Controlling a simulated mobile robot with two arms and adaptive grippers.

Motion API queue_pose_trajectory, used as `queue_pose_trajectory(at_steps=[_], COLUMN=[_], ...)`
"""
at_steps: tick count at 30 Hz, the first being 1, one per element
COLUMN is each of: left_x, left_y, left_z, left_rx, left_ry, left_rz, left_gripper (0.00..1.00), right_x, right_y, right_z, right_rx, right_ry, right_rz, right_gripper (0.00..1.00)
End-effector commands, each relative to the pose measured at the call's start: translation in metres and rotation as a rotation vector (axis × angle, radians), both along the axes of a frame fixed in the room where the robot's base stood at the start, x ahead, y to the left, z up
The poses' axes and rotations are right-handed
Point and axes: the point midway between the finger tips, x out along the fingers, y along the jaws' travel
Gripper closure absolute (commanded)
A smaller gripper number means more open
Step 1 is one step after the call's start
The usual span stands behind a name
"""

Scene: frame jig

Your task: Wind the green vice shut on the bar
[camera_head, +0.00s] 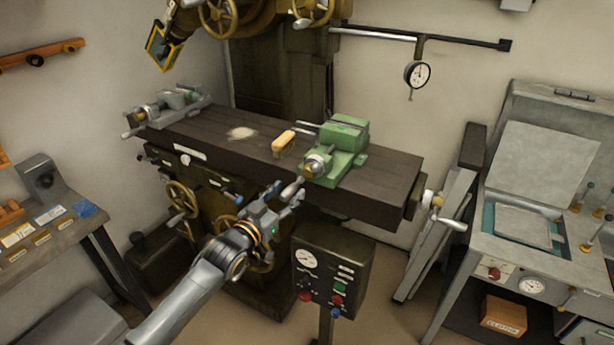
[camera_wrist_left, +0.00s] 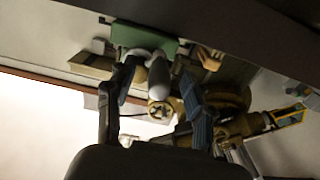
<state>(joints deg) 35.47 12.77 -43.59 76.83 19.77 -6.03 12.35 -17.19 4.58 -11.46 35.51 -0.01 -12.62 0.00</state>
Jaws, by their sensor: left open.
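The green vice (camera_head: 346,138) is bolted on the dark machine table, right of its middle. Its crank has a round metal hub (camera_head: 316,164) and a grey handle grip (camera_head: 292,188) pointing to the front left. A thin grey bar (camera_head: 306,126) seems to stick out at the vice's left; how the jaws sit on it cannot be told. My left gripper (camera_head: 288,195) is open, its fingers close to the handle grip. In the left wrist view the pale grip (camera_wrist_left: 158,78) shows between the two spread fingers (camera_wrist_left: 157,70), without visible closing on it. My right gripper is out of view.
A yellow-handled brush (camera_head: 284,140) and pale chips (camera_head: 240,133) lie on the machine table (camera_head: 215,133), left of the vice. A grey vice (camera_head: 172,105) stands at its far left end. A control box (camera_head: 332,270) stands in front, right of my left arm.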

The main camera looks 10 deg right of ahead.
Motion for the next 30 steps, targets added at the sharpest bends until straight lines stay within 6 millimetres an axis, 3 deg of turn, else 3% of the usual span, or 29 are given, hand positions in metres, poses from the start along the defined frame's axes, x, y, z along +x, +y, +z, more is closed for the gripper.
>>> queue_pose_trajectory(at_steps=[5, 18, 30], left_x=[-0.003, -0.053, -0.061], left_y=[0.002, 0.039, 0.044], left_z=[0.002, 0.003, 0.000], left_rx=[-0.001, 0.000, -0.001], left_ry=[0.001, 0.001, -0.001], left_rz=[0.000, 0.000, -0.001], left_gripper=[0.47, 0.47, 0.47], right_x=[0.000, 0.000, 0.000], right_y=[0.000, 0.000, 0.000], right_z=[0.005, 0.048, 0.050], right_rx=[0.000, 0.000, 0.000], right_ry=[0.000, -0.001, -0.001], right_rz=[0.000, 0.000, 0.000], right_gripper=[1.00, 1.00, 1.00])
